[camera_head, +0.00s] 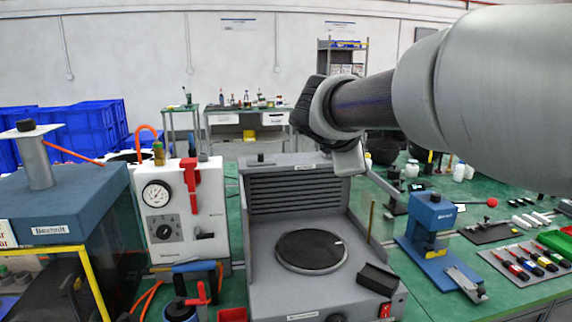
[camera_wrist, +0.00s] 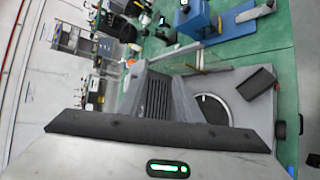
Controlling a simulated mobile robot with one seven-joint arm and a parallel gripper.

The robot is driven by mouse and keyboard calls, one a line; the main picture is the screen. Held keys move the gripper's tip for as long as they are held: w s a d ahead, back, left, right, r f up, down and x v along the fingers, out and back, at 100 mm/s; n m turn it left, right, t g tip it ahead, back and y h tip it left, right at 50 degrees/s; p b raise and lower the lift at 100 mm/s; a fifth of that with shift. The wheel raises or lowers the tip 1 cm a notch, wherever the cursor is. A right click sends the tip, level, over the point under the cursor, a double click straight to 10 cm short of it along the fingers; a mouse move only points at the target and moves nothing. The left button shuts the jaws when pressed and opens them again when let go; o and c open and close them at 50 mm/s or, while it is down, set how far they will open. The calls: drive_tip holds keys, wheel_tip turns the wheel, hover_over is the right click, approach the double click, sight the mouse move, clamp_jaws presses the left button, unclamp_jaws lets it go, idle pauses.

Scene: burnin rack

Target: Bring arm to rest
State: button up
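My arm reaches in from the upper right of the head view, held above the bench. My gripper (camera_head: 348,158) hangs at its end, over the back right of a grey machine (camera_head: 265,285). Its fingers are not clear there. In the wrist view a dark bar and a pale housing with a green light fill the lower part, and no separate fingertips show. I see no object held. The grey machine has a louvred back and a round dark plate (camera_head: 311,250); it also shows in the wrist view (camera_wrist: 258,105), below the gripper.
A white gauge box (camera_head: 182,225) with a red handle stands left of the machine, beside a blue-topped unit (camera_head: 62,205). A blue press (camera_head: 432,222) and a tray of screwdrivers (camera_head: 520,277) are on the right. Some green bench top (camera_head: 400,262) is bare between machine and press.

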drive_tip(key=s+d+f+m+g+y, duration=0.15)
drive_tip(key=s+f+m, duration=0.25)
drive_tip(key=s, duration=0.4)
drive_tip(key=s+d+f+m+g+y, duration=0.15)
drive_tip(key=s+f+m, duration=0.3)
drive_tip(key=s, duration=0.45)
drive_tip(key=s+a+f+m+g+y, duration=0.1)
drive_tip(key=s+a+f+m, duration=0.1)
drive_tip(key=s+f+m, duration=0.3)
drive_tip(key=s+a+f+m+g+y, duration=0.1)
drive_tip(key=s+a+f+m+y, duration=0.15)
drive_tip(key=s, duration=0.55)
wheel_tip(320, 180, up, 18)
drive_tip(key=p, duration=1.8)
drive_tip(key=shift+w+d+h, duration=0.2)
drive_tip(key=shift+w+h, duration=0.15)
drive_tip(key=shift+w, duration=0.05)
